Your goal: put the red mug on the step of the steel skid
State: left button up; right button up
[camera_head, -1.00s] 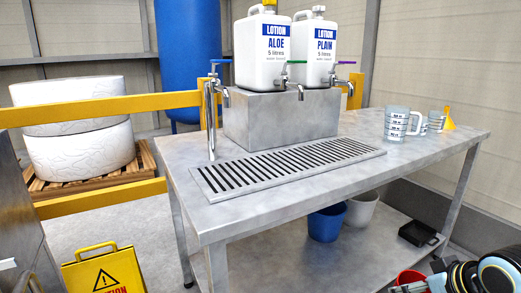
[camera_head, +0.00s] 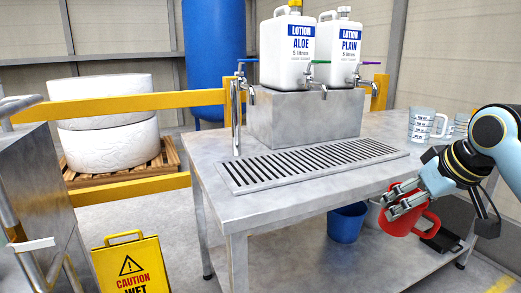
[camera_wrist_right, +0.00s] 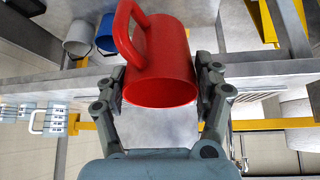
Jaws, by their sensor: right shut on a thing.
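My left gripper is not in view. A steel body with tube rails (camera_head: 40,185) stands at the left edge; I cannot tell whether it is the skid. No step on it shows clearly.
A steel table (camera_head: 300,208) with a slotted drain grate (camera_head: 315,163) fills the middle. Two lotion jugs stand on a steel block (camera_head: 300,122), with taps in front. Measuring jugs (camera_head: 421,125) stand at the right. A yellow wet-floor sign (camera_head: 135,265) stands at the lower left.

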jog(key=s+a+r+n+y, duration=0.1)
jog(key=a+r+n, duration=0.2)
jog(key=a+r, duration=0.35)
jog(key=s+a+r+n+g+y, duration=0.2)
jog(key=s+r+n+y, duration=0.1)
jog(key=s, duration=0.7)
jog(key=shift+s+a+r+n+g, duration=0.15)
jog(key=shift+r+n+g, duration=0.15)
jog(key=shift+r+n, duration=0.7)
